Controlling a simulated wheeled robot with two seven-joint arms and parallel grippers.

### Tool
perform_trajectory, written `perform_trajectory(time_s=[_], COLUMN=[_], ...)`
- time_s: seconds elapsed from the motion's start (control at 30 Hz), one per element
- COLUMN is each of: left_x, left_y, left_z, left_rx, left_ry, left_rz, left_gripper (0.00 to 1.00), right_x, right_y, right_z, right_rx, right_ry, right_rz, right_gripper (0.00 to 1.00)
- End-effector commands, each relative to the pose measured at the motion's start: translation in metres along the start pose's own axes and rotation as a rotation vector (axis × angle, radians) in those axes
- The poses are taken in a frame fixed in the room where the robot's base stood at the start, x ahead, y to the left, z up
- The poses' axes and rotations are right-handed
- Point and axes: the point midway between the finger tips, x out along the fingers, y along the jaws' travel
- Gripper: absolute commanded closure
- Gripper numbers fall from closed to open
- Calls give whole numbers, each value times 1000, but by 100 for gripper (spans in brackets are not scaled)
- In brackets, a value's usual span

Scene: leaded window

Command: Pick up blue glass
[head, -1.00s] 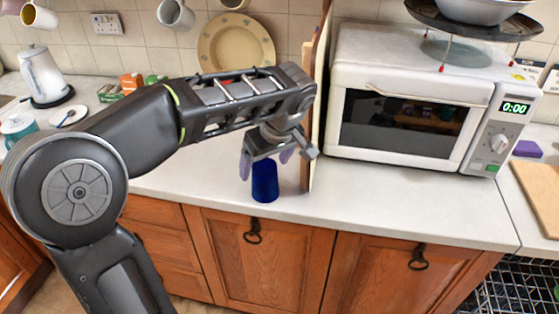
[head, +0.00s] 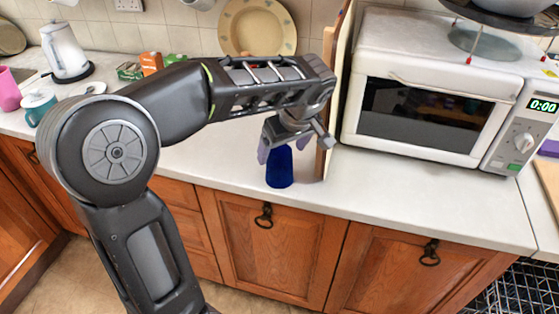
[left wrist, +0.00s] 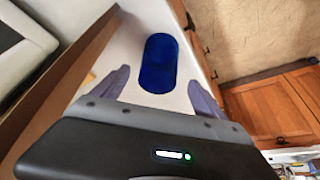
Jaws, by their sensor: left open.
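The blue glass (head: 279,168) stands on the white worktop near its front edge, left of a wooden board. It also shows in the left wrist view (left wrist: 158,63), ahead of and between the purple fingers. My left gripper (head: 281,152) is open, its fingers pointing down around the top of the glass in the head view. In the left wrist view the fingers (left wrist: 156,88) stand apart, with no contact on the glass to be seen. The glass's upper part is partly hidden by the gripper in the head view. My right gripper is not in view.
The upright wooden board (head: 333,85) stands close to the right of the gripper, beside the white microwave (head: 430,95). A patterned plate (head: 257,28) leans on the back wall. A kettle (head: 65,52) and a teal mug (head: 39,105) stand at the left. The worktop front is mostly clear.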

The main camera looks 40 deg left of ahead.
Motion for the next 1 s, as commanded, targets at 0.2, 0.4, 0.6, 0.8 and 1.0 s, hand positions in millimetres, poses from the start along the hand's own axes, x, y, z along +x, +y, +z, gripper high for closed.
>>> perform_trajectory(time_s=[0.2,0.4,0.6,0.8,1.0], left_x=[4,30,51,52,52], left_y=[0,2,2,3,3], left_z=[0,-2,-1,-1,-1], left_rx=[1,2,1,1,0], left_ry=[-1,-2,-1,0,0], left_rz=[-3,-4,-2,0,0], left_gripper=[17,17,17,17,17], right_x=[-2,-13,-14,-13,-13], right_y=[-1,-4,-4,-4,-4], right_z=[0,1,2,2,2], right_rx=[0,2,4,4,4], right_ry=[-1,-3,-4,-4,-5], right_rz=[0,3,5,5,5], right_gripper=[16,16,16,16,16])
